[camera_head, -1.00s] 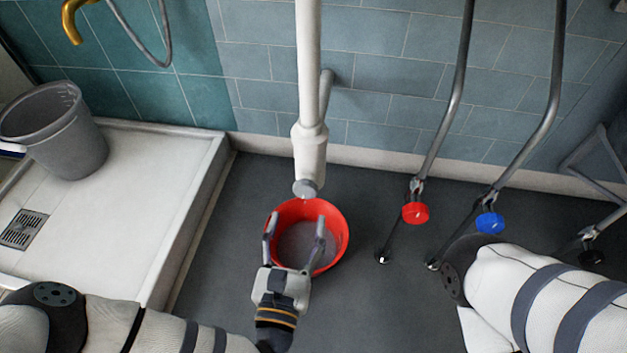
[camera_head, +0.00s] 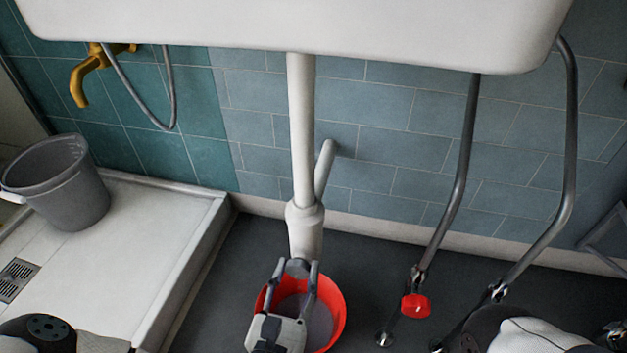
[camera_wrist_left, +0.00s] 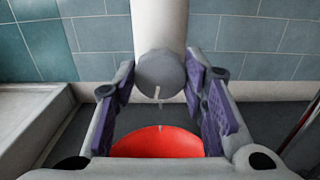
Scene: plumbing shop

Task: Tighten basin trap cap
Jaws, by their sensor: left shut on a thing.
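The white basin trap (camera_head: 305,228) hangs at the bottom of the white drain pipe under the basin. Its grey round cap (camera_wrist_left: 160,73) closes the lower end and shows in the left wrist view. My left gripper (camera_head: 297,270) has come up from below, with a finger on each side of the cap, and is shut on it. In the left wrist view the purple-padded fingers flank the cap. Thin pale streaks, perhaps drips, show just below it. My right gripper is out of view; only part of my right arm shows at lower right.
A red bucket (camera_head: 338,305) stands on the dark floor under the trap. The white basin (camera_head: 300,25) overhangs from above. Grey supply pipes with a red valve handle (camera_head: 415,306) stand at right. A grey bucket (camera_head: 62,190) sits in the shower tray (camera_head: 120,235) at left.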

